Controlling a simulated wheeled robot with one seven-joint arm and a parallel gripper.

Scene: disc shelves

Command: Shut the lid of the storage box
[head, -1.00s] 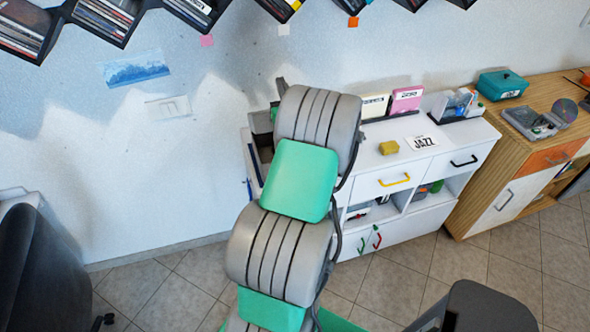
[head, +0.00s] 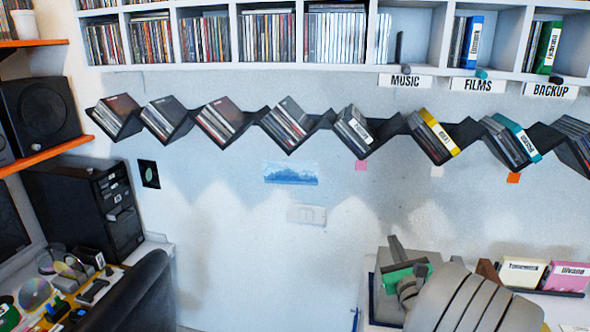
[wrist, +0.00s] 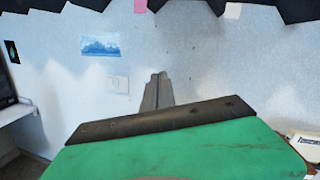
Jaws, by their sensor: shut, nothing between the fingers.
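My gripper (head: 394,243) shows at the lower right in the head view, at the end of my grey and green arm, over the left end of the white cabinet. Its grey fingers are together and empty. In the wrist view the shut fingers (wrist: 158,92) stick out beyond the green and dark gripper body, with the bare wall behind them. My arm hides much of the cabinet top.
A white-labelled box (head: 523,271) and a pink box (head: 566,276) stand right of my arm. A zigzag black disc shelf (head: 290,140) runs along the wall, below white cubbies (head: 345,8). A black chair (head: 130,295) and cluttered desk are at left.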

